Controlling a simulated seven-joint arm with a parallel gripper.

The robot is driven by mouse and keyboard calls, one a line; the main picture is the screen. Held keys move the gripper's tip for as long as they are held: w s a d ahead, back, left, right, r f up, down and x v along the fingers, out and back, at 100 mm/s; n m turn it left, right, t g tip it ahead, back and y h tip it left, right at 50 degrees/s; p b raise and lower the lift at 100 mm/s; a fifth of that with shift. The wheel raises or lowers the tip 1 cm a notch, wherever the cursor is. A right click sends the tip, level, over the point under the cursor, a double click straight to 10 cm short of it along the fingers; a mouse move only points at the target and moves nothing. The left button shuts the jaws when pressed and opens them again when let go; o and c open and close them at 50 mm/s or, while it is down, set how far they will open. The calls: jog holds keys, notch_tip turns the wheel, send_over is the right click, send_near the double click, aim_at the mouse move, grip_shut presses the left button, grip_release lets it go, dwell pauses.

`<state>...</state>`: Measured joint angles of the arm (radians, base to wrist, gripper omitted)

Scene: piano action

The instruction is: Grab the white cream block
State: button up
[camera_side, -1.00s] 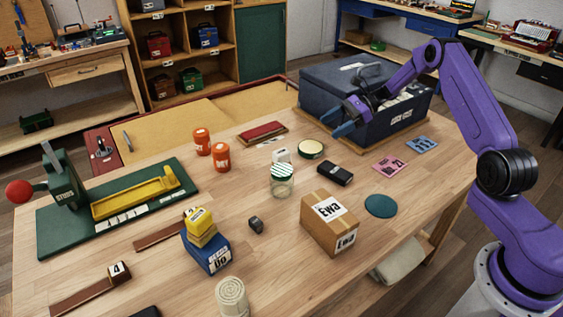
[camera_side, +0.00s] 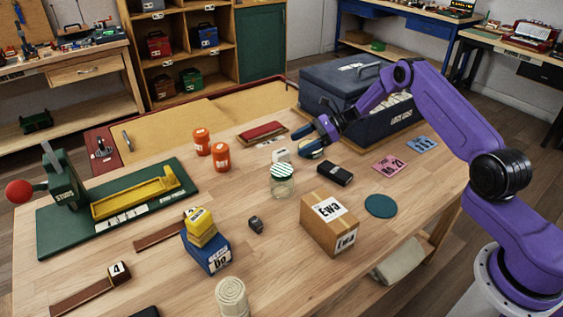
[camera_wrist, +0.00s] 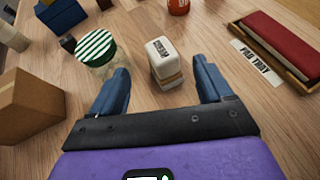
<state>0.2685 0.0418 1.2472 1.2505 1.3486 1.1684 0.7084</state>
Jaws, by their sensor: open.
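The white cream block (camera_wrist: 163,60) stands on the table in the wrist view, with dark lettering on its top and a tan band low on its side. In the side view the white cream block (camera_side: 281,155) is small, just behind the jar with the striped lid. My gripper (camera_side: 308,135) is open and empty, above the table to the block's upper right. In the wrist view the blue fingers of my gripper (camera_wrist: 158,82) point toward the block, which appears between and beyond them. They look apart from it.
The glass jar (camera_side: 282,181) with a green-striped lid stands close beside the block. A black block (camera_side: 335,173), a cardboard box (camera_side: 330,224), a red pad on a tray (camera_side: 262,133) and orange canisters (camera_side: 221,157) are nearby. A large dark case (camera_side: 350,90) stands behind.

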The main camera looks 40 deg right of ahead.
aim_at(283, 151)
jog(key=shift+x, duration=2.65)
jog(key=shift+w+r, duration=0.15)
jog(key=c, duration=1.3)
